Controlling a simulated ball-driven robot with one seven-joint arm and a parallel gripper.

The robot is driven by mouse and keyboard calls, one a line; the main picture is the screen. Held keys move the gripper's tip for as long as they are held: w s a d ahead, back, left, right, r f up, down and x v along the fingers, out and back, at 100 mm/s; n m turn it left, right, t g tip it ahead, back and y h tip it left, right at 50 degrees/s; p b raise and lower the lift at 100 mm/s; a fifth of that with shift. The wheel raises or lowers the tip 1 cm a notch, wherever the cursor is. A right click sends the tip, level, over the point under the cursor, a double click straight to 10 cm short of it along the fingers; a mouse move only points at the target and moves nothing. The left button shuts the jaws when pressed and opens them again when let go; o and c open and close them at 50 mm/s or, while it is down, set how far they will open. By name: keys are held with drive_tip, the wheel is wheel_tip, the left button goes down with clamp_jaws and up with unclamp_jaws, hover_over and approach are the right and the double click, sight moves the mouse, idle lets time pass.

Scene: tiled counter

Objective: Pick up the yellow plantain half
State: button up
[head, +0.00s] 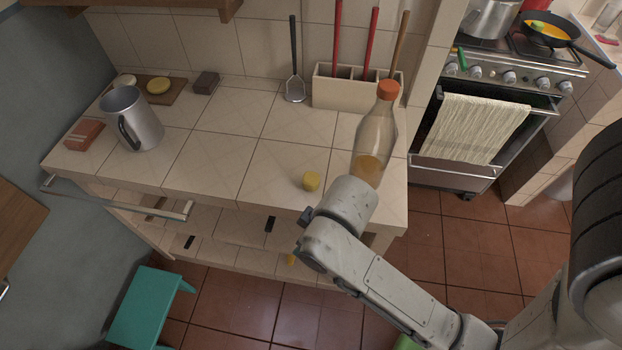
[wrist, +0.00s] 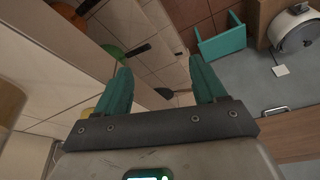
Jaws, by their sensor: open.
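A bottle with an orange cap (head: 387,92) stands close behind my wrist. A metal mug (head: 140,118), a brick-red block (head: 85,134) and a utensil holder (head: 345,92) also stand on the counter. A teal stool (head: 147,306) is below. The counter's middle is clear.

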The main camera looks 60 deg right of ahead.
drive_tip(key=w+r+t, duration=0.2)
drive_tip(key=w+r, duration=0.2)
drive_tip(key=w, duration=0.1)
drive_tip(key=w+d+r+m+g+h, duration=0.1)
drive_tip(key=w+d+r+m+h, duration=0.15)
drive_tip(key=d+r+m, duration=0.6)
drive_tip(key=w+d+r+m+g+h, duration=0.1)
drive_tip(key=w+d+r+h, duration=0.3)
drive_tip(key=d, duration=0.9)
drive_tip(key=m+g+y, duration=0.4)
drive_tip(key=m+y, duration=0.1)
drive_tip(key=y, duration=0.2)
approach(311, 177)
drive_tip(key=f, duration=0.4)
drive_tip(key=shift+s+d+f+p, duration=0.2)
drive_tip(key=shift+p, duration=0.2)
drive_tip(key=shift+a+f+p, duration=0.15)
drive_tip(key=shift+f+p, duration=0.15)
drive_tip(key=shift+f, duration=1)
drive_tip(key=shift+a+f+p, duration=0.2)
drive_tip(key=shift+f+p, duration=0.05)
drive_tip(key=shift+f, duration=1.05)
drive_tip(key=shift+c, duration=0.4)
